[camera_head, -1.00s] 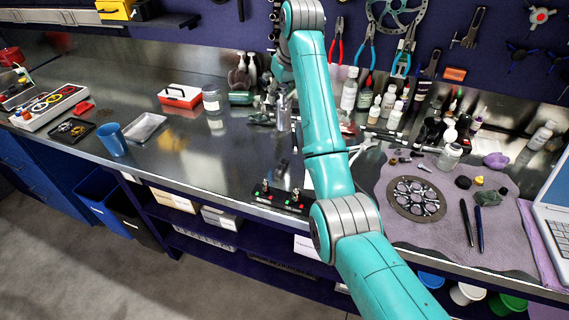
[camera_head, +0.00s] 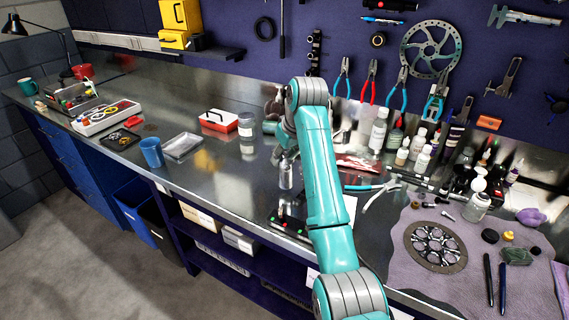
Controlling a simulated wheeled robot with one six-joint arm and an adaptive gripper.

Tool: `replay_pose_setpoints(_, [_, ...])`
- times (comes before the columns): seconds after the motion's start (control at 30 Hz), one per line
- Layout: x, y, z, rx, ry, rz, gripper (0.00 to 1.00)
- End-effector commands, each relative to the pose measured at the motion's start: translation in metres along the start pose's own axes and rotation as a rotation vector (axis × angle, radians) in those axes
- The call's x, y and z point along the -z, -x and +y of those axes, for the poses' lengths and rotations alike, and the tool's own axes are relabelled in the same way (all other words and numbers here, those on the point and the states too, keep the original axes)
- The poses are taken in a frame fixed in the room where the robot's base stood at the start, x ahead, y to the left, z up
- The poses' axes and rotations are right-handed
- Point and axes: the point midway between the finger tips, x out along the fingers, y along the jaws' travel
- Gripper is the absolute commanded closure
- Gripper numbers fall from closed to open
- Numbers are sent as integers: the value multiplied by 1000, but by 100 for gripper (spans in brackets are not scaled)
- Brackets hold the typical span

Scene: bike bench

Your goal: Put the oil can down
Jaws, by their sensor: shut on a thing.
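The oil can (camera_head: 286,176) is a small silver metal can, upright, near the middle of the bench in the head view. My gripper (camera_head: 284,153) is just above it, shut on its upper part. My teal arm hides much of the gripper, so the fingers show poorly. I cannot tell whether the can's base touches the bench (camera_head: 225,182) or hangs a little above it. A small black device (camera_head: 290,224) with red and green lights sits at the front edge, nearer than the can.
A jar (camera_head: 246,132), a red and white box (camera_head: 219,121), a grey tray (camera_head: 183,147) and a blue cup (camera_head: 151,152) stand to the left. Pliers (camera_head: 372,188), bottles (camera_head: 378,130) and a purple mat (camera_head: 408,275) lie to the right. Bare bench shows left of the can.

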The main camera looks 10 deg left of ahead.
Motion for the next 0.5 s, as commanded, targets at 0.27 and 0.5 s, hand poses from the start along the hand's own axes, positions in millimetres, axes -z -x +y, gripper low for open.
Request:
replay_pose_setpoints(0.27, [-10,-24,0,0,0,0,100])
replay_pose_setpoints(0.5, [-10,-25,0,0,-1,0,100])
